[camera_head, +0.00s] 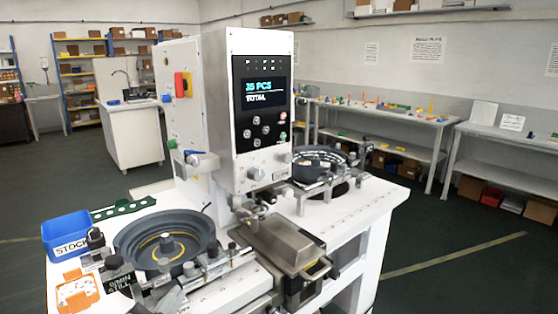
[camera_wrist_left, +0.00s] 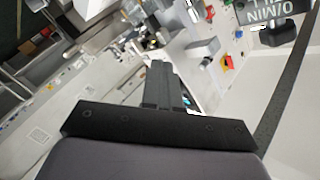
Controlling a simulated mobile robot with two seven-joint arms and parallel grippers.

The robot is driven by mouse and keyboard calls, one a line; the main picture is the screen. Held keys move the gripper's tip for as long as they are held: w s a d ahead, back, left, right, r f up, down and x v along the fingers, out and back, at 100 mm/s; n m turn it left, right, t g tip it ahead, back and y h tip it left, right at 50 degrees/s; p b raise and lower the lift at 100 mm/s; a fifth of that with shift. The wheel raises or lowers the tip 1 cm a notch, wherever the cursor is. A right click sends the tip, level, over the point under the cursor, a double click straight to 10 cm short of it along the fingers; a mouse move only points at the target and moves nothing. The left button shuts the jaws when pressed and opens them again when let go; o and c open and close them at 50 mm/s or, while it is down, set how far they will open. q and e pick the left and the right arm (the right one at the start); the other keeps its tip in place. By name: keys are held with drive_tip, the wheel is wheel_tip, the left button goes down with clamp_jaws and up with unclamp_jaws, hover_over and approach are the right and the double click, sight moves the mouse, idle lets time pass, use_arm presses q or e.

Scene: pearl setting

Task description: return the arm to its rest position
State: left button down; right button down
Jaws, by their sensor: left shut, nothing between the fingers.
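My left gripper (camera_wrist_left: 159,70) shows in the left wrist view as two dark fingers pressed together, with nothing between them. Its black mounting bar crosses the lower part of that view. Beyond the fingertips is pale machine surface with metal fittings and small coloured parts, tilted in the picture. I cannot make out the left gripper clearly in the head view. My right gripper is in neither view.
The tall white machine (camera_head: 217,130) with its screen stands on a white bench. A dark round bowl (camera_head: 130,243), a blue bin (camera_head: 68,228), an orange tray (camera_head: 66,292) and a metal-lidded box (camera_head: 284,240) crowd its front. Open floor (camera_head: 430,240) lies to the right.

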use_arm(q)
drive_tip(key=s+a+f+n+g+y, duration=0.1)
drive_tip(key=s+a+f+n+g, duration=0.25)
drive_tip(key=s+f+g, duration=0.65)
drive_tip(key=s+a+f+n+g+y, duration=0.1)
drive_tip(key=s+a+f+n+g, duration=0.15)
drive_tip(key=s+f+n, duration=0.75)
drive_tip(key=w+d+f+m+t+h, duration=0.2)
drive_tip(key=d+f+m+t, duration=0.1)
drive_tip(key=f+m+t, duration=0.2)
drive_tip(key=shift+d+f+t, duration=0.35)
drive_tip(key=shift+f+t, duration=0.3)
drive_tip(key=shift+f, duration=0.2)
